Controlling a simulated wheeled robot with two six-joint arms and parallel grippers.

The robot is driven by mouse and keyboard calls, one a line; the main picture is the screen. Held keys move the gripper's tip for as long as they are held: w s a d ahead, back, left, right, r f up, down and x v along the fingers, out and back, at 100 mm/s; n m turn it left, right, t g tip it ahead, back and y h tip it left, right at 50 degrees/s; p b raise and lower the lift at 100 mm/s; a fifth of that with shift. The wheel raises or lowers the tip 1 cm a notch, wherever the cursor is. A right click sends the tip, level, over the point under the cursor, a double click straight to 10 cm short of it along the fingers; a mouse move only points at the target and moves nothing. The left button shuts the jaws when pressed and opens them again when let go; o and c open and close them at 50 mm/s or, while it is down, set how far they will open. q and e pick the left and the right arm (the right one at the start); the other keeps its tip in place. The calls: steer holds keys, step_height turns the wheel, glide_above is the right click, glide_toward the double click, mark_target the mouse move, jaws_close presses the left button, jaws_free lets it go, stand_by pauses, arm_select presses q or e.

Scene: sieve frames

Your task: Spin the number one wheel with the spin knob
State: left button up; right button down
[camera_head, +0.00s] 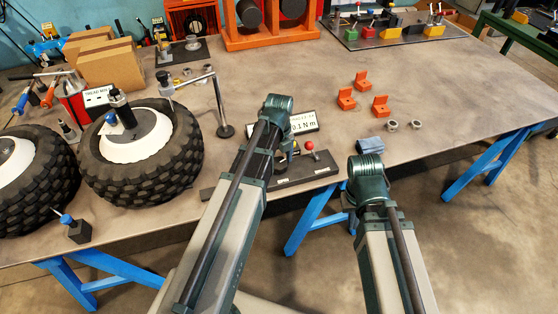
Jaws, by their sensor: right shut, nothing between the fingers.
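Two knobby black tyres with white hubs lie on the bench at the left. One wheel (180,160) is whole in view, and the other wheel (35,195) is cut by the left edge. A black upright handle (122,110) and a blue knob (110,118) stand at the fuller wheel's hub. My two arms reach over the front edge, right of the wheels.
A metal post with an arm (220,110) stands right of the fuller wheel. A red-knobbed lever (310,147) and a torque sign (302,124) are beside my left arm. Orange blocks (380,106) lie further right. Cardboard boxes (105,62) stand behind. The bench's right side is mostly clear.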

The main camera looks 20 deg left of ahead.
mark_target(279, 163)
arm_select(q)
steer(key=shift+o, duration=0.4)
step_height(279, 163, up, 14)
steer(key=p, duration=1.4)
steer(key=shift+f, duration=0.15)
